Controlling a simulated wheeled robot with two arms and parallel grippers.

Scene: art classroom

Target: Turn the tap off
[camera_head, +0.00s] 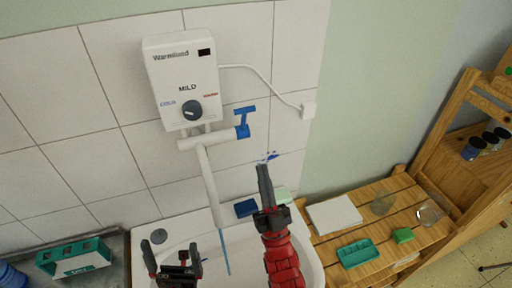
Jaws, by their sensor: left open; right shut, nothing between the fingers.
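The tap has a blue T-shaped handle (244,117) at the right end of a white pipe under the heater. Its white spout (208,180) runs down towards the basin (238,238). A thin blue stream (226,254) shows below the spout's end. My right gripper (264,168) is shut and empty, pointing up, below and a little right of the handle and apart from it. My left gripper (170,252) is open and empty at the basin's left side, far below the handle.
A white water heater (182,85) hangs on the tiled wall, its cable running to a socket (308,110). A dark blue block (246,208) lies on the basin's back edge. A wooden slatted bench (376,202) with small items stands right. A teal box (75,258) sits left.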

